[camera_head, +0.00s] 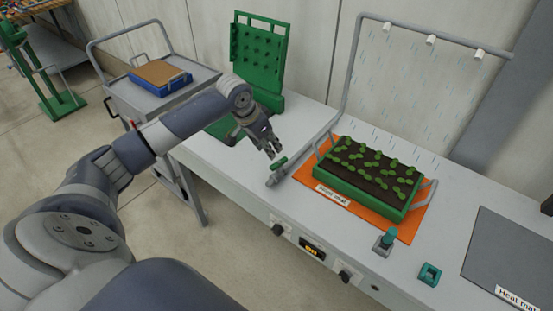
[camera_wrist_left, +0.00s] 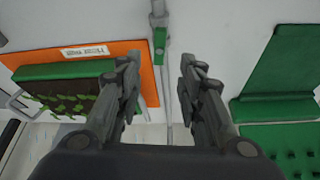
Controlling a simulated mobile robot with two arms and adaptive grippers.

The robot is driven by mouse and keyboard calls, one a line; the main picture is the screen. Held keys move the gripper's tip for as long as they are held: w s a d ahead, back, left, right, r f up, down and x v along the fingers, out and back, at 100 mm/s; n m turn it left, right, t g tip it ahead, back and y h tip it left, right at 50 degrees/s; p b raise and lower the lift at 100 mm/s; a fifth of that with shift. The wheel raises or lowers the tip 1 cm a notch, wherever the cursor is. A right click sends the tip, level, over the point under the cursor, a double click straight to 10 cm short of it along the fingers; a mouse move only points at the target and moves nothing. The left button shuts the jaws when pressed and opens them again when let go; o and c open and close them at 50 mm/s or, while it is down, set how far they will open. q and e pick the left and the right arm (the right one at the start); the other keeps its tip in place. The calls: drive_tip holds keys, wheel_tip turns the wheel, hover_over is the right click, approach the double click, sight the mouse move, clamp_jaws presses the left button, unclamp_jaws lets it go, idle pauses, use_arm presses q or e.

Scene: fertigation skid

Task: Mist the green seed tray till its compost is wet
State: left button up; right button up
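The green seed tray (camera_head: 408,213) holds dark brown compost (camera_head: 378,182) with rows of seedlings and sits on an orange mat (camera_head: 400,232). A grey pipe frame (camera_head: 352,60) with several white nozzles (camera_head: 431,40) stands over it, and pale blue mist streaks fall there. A valve with a green handle (camera_head: 279,163) lies left of the tray, its handle roughly along the pipe. My left gripper (camera_head: 273,153) is just above the handle, open and empty. The left wrist view shows the handle (camera_wrist_left: 160,38) beyond the gap between the fingers (camera_wrist_left: 159,62). My right gripper is out of view.
A green pegboard stand (camera_head: 260,50) is behind my left gripper. A trolley (camera_head: 190,75) with a blue tray stands at left. A teal-topped button (camera_head: 388,239), a small green block (camera_head: 430,274) and a grey mat (camera_head: 510,255) are at right. Knobs and a display (camera_head: 312,248) line the bench front.

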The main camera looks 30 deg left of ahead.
sight(278, 163)
use_arm(q)
drive_tip(key=p+x, duration=0.1)
drive_tip(key=x, duration=0.8)
drive_tip(key=shift+f, duration=0.2)
clamp_jaws()
